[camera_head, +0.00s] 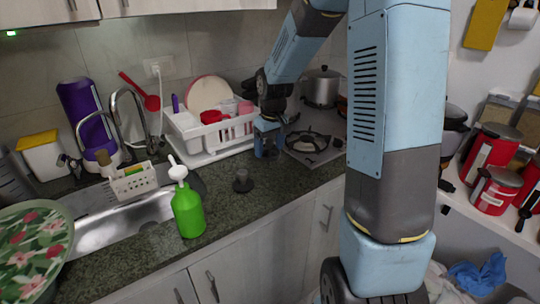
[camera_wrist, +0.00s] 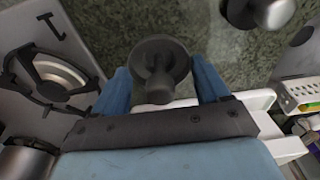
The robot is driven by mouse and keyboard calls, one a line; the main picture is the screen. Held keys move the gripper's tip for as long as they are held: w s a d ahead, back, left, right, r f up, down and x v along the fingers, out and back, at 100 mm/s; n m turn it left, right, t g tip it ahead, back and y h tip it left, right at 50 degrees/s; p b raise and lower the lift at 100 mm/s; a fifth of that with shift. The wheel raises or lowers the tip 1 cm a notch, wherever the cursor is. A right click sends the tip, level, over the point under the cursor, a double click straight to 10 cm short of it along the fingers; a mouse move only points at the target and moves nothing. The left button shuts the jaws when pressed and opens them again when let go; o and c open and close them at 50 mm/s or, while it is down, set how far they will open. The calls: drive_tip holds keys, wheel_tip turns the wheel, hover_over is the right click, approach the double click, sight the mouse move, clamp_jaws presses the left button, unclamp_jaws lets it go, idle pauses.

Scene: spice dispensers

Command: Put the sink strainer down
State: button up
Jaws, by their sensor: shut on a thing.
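The sink strainer (camera_wrist: 158,60), a dark grey disc with a round knob, sits between the two blue fingers of my gripper (camera_wrist: 160,85) in the wrist view. My gripper is shut on it. In the head view my gripper (camera_head: 267,148) is low over the counter, between the dish rack and the stove. The strainer is mostly hidden by the fingers there, and I cannot tell whether it touches the counter.
The white dish rack (camera_head: 212,138) is left of my gripper, and the stove (camera_head: 312,146) is right. A green spray bottle (camera_head: 188,212) stands by the sink (camera_head: 125,222). Bare dark counter (camera_head: 270,185) lies in front of my gripper.

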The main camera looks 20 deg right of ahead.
sight(269, 154)
drive_tip(key=shift+w+d+f, duration=0.1)
drive_tip(key=shift+w+f, duration=0.3)
drive_tip(key=shift+f, duration=1.55)
drive_tip(key=shift+f, duration=0.15)
drive_tip(key=o, duration=1)
